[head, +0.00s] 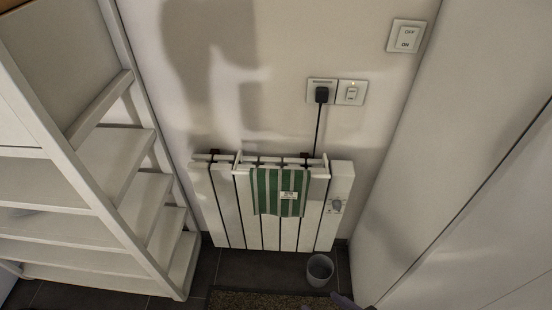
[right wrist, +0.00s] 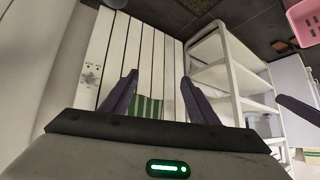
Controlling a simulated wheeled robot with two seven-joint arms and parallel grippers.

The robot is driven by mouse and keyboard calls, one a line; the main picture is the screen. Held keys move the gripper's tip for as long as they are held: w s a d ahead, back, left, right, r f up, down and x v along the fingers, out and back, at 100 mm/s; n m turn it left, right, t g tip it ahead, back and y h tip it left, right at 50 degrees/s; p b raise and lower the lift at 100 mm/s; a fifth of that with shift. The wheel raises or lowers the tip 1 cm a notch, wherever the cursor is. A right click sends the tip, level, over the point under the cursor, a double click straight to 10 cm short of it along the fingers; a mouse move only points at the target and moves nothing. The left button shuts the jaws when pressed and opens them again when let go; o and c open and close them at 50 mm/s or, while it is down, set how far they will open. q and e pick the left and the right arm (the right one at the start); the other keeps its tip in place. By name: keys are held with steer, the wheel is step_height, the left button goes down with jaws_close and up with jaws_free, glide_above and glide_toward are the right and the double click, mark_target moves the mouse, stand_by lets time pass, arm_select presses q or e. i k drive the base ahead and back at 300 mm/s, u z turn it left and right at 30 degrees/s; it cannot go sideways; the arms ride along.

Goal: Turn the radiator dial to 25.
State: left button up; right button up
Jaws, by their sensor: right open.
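The white slatted radiator (head: 227,215) hangs low on the wall in the head view. Its small round grey dial (head: 336,206) is on the right-hand panel; the setting is too small to read. In the right wrist view, the dial (right wrist: 91,77) is left of my right gripper (right wrist: 159,76), on the radiator (right wrist: 115,50). My right gripper is open and empty, its two dark fingers apart, not touching the dial. Dark finger parts show at the bottom edge of the head view. A dark finger-like part at the right of the wrist view looks like my left gripper (right wrist: 297,109); its opening is hidden.
A green striped towel (head: 268,190) hangs over the radiator's front. A grey cup (head: 320,268) stands on the floor below the dial. White shelves (head: 130,165) stand left, a white cabinet (head: 450,170) right. A pink basket (right wrist: 302,22) shows in the wrist view.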

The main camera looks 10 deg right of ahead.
mark_target(336, 205)
steer(key=z, duration=0.9)
steer(key=k, duration=1.65)
steer(key=u, duration=0.6)
steer(key=i, duration=2.35)
steer(key=z, duration=1.45)
